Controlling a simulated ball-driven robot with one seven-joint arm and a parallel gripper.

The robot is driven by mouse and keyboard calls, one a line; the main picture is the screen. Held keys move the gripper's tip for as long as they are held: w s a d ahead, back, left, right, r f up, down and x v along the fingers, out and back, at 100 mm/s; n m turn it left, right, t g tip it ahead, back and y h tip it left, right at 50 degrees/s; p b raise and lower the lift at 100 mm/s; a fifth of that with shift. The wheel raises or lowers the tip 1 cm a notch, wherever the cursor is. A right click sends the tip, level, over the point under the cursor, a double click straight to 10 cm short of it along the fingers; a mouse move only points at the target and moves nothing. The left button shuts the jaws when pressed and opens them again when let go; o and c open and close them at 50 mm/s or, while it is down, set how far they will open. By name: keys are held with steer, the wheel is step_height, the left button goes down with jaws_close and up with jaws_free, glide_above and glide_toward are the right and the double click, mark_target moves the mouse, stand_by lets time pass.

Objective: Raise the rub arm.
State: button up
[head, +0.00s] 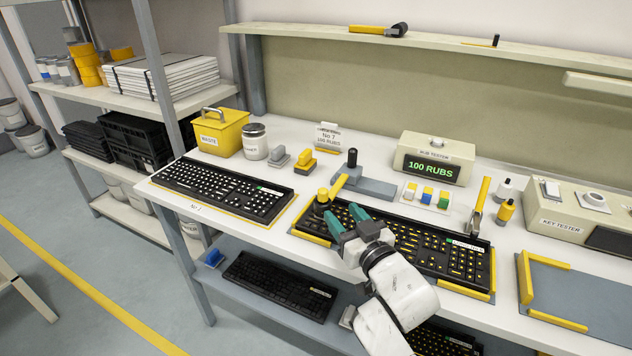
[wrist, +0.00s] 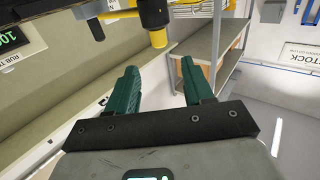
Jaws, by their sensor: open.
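The rub arm (head: 339,187) is a yellow bar running from a grey base (head: 372,188) with a black-topped post to a rubbing head (head: 322,204) in yellow and black. The head is down at the left end of the middle keyboard (head: 420,245). My gripper (head: 345,213) is open and empty, its teal fingers just to the right of the head in the head view. In the wrist view the rubbing head (wrist: 155,22) is beyond the open fingertips (wrist: 158,68), not between them. The rub tester (head: 437,158) reads 100 RUBS.
Another keyboard (head: 222,188) lies to the left. A yellow waste bin (head: 220,130), a jar (head: 255,141) and small blocks stand behind it. A yellow-handled lever (head: 480,203) and the key tester (head: 570,212) stand to the right. An empty bracketed mat (head: 580,300) is at front right.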

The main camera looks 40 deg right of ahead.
mark_target(325, 193)
steer(key=p+x, duration=0.3)
steer(key=x, duration=0.7)
steer(key=shift+w+d, duration=0.15)
steer(key=shift+w, duration=0.1)
jaws_close()
stand_by(0.4)
